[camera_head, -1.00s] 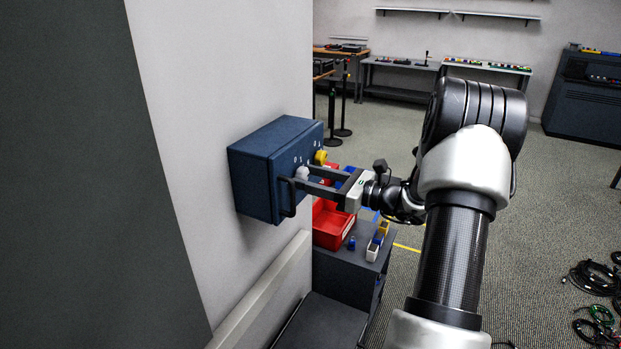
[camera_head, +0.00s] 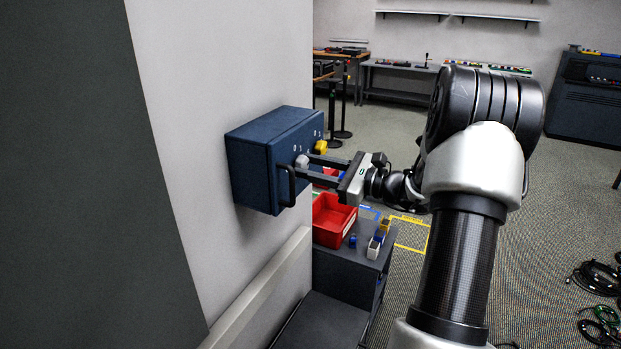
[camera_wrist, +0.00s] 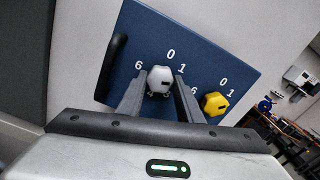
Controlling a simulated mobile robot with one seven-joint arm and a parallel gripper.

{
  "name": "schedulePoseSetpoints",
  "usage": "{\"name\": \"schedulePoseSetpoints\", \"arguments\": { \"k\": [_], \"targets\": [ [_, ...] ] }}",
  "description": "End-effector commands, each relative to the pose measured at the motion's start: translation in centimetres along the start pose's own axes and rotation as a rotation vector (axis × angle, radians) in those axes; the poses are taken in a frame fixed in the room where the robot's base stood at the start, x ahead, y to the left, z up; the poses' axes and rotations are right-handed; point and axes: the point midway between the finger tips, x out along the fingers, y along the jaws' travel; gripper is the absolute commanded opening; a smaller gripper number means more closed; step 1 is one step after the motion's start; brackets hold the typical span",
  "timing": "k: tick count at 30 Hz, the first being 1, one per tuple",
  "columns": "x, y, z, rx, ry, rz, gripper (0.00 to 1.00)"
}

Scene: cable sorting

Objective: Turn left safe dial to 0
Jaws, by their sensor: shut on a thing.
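The blue safe box (camera_head: 262,160) is fixed to the pale wall and has a dark handle (camera_head: 287,186) at its front left. The left dial is white (camera_wrist: 160,79) and sits between my fingers in the wrist view; it also shows in the head view (camera_head: 302,161). The numbers 0, 1 and 6 show around it, and lower marks are partly hidden. Its dark mark appears toward the lower right. My gripper (camera_wrist: 160,88) is shut on the white dial. The right dial is yellow (camera_wrist: 215,103), apart from my fingers.
A red bin (camera_head: 334,220) and small coloured blocks (camera_head: 378,240) rest on a dark cart (camera_head: 350,262) below the safe. Cables (camera_head: 598,280) lie on the floor at right. Benches stand at the back. The floor between is open.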

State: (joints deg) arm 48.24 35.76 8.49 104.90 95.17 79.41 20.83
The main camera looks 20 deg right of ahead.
Motion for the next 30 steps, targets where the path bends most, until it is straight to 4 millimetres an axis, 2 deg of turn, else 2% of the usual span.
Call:
{"name": "schedulePoseSetpoints", "arguments": {
  "k": [1,30],
  "targets": [
    [-0.01,0.18,-0.64,-0.047,-0.001,-0.001,0.10],
    [-0.01,0.08,-0.64,-0.959,0.000,-0.001,0.10]
  ]
}}
